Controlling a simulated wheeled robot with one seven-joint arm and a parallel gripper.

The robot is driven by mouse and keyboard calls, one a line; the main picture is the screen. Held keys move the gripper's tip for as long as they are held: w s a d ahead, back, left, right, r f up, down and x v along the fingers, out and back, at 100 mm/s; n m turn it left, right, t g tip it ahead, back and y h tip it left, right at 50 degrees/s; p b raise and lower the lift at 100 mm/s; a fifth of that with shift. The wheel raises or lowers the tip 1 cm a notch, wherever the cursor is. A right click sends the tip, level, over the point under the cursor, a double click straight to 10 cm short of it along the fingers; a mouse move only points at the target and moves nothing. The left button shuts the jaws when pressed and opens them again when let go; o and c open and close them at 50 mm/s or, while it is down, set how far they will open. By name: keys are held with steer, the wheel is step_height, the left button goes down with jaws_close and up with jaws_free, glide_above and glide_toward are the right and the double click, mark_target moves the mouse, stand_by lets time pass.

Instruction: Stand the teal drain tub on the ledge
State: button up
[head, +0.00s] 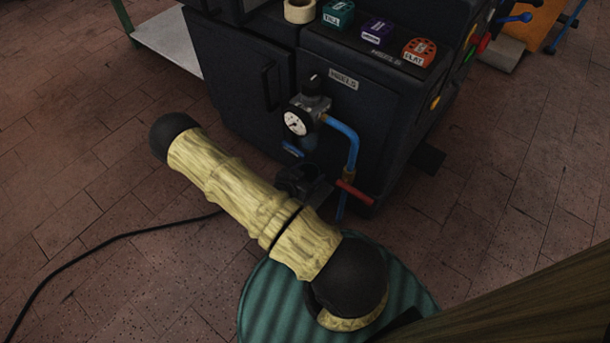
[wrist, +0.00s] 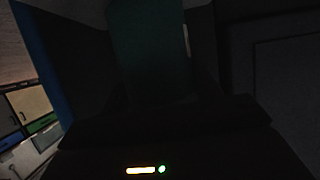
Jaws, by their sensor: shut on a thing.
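In the wrist view, which is very dark, a flat-sided dark teal thing (wrist: 150,50), taken to be the teal drain tub, stands up from between the jaws of my gripper (wrist: 158,98). My gripper is shut on it. The tub's rim, base and contents cannot be made out. In the head view my arm crosses the middle and hides most of what is under it, and the tub cannot be made out there. A dark part (head: 303,180) shows just past the arm, low by the press; I cannot tell what it is. I cannot make out the ledge.
The dark press cabinet (head: 365,120) stands ahead, with a gauge (head: 297,123), a blue pipe (head: 345,135) and a red lever (head: 355,192) on its front. Teal, purple and orange blocks (head: 420,52) sit on top. A black cable (head: 110,236) lies on the brick floor at left.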

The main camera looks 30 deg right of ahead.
steer(key=shift+d+f, duration=0.15)
steer(key=shift+f, duration=0.25)
stand_by(0.7)
steer(key=o, duration=1)
steer(key=shift+p, duration=0.3)
steer(key=p+v, duration=0.8)
steer(key=v, duration=0.9)
steer(key=shift+a+p, duration=0.25)
steer(key=shift+p, duration=0.1)
steer(key=shift+s, duration=0.1)
